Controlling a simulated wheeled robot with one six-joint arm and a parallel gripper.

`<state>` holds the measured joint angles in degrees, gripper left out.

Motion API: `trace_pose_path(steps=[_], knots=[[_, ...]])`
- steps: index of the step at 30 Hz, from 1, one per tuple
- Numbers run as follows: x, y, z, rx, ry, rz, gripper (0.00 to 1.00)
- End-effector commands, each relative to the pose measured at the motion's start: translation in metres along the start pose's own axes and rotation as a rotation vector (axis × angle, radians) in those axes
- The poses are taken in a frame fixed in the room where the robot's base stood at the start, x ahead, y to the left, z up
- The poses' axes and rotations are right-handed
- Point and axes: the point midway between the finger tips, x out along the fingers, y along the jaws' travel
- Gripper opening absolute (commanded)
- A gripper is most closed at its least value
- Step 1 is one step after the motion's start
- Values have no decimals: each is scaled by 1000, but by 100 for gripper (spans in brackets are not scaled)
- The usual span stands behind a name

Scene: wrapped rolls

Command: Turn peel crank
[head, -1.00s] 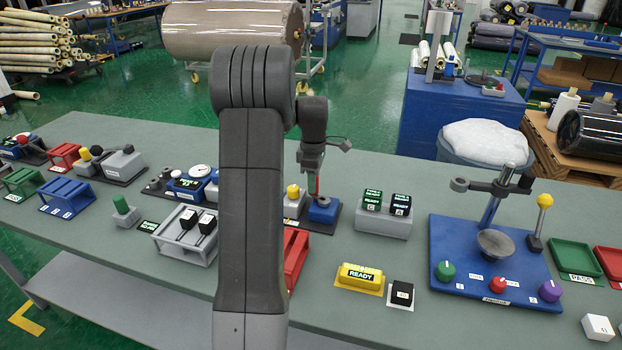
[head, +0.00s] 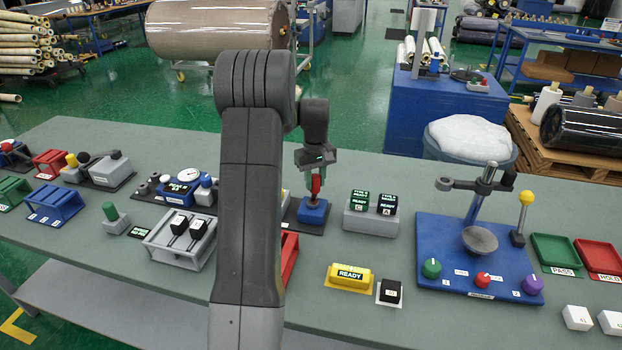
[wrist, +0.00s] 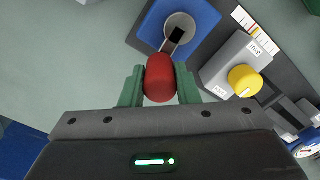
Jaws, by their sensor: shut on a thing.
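The peel crank has a red grip (head: 316,187) above a blue block (head: 313,212) in the head view, behind and right of my arm. In the wrist view its red grip (wrist: 160,78) stands between the two green fingers of my gripper (wrist: 160,88), which is shut on it. A dark crank arm (wrist: 172,42) runs from the grip to a round grey hub on the blue block (wrist: 206,17). My gripper also shows in the head view (head: 315,180). The fingers hide the sides of the grip.
A grey block with a yellow knob (wrist: 244,80) and a printed scale (wrist: 255,30) are close to the right in the wrist view. My arm hides part of the bench.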

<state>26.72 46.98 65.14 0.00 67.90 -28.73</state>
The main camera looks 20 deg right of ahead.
Motion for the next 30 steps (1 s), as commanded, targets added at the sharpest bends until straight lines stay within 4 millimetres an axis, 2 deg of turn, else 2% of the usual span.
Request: trace_pose_path(steps=[16,30], knots=[[-1,16,18,518,2,1,6],[-1,20,36,964,3,1,6]])
